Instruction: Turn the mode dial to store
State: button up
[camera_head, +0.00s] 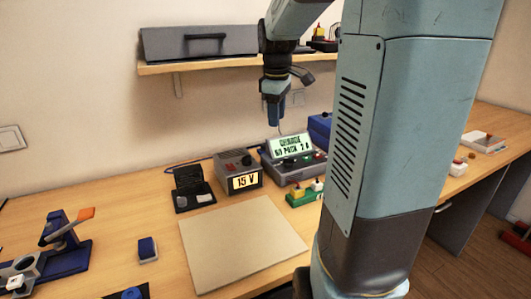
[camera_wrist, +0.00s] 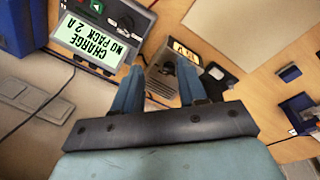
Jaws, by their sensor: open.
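The charger (camera_head: 284,168) stands at the back of the bench with its lit display reading "CHARGE", "NO PACK" and a 2 A value. In the wrist view the charger (camera_wrist: 112,12) is at the upper left, upside down, with a dark round knob (camera_wrist: 126,22) beside its display. This looks like the mode dial; its pointer is too small to read. My gripper (camera_head: 273,118) hangs above the charger, fingers down. In the wrist view my gripper (camera_wrist: 161,68) is open and empty, its fingers apart from the knob.
A power supply (camera_head: 238,170) reading 15 V stands left of the charger. A green block (camera_head: 303,196) with connectors sits in front. A blue box (camera_head: 320,127) is behind right. A shelf (camera_head: 215,62) hangs above. A bare beige mat (camera_head: 240,243) lies in front.

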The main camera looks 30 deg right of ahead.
aim_at(289, 162)
jog(key=w+d+f+n+g+y, duration=0.1)
jog(key=w+d+f+n+g, duration=0.1)
jog(key=w+d+f+n, duration=0.45)
jog(key=d+f+m, duration=0.1)
jog(key=f, duration=0.3)
jog(key=d+f+m, duration=0.1)
jog(key=f, duration=0.3)
jog(key=d+f+m, duration=0.1)
jog(key=f, duration=0.3)
jog(key=shift+w+f, duration=0.25)
jog(key=shift+f, duration=0.1)
jog(key=shift+c, duration=0.2)
grip_shut()
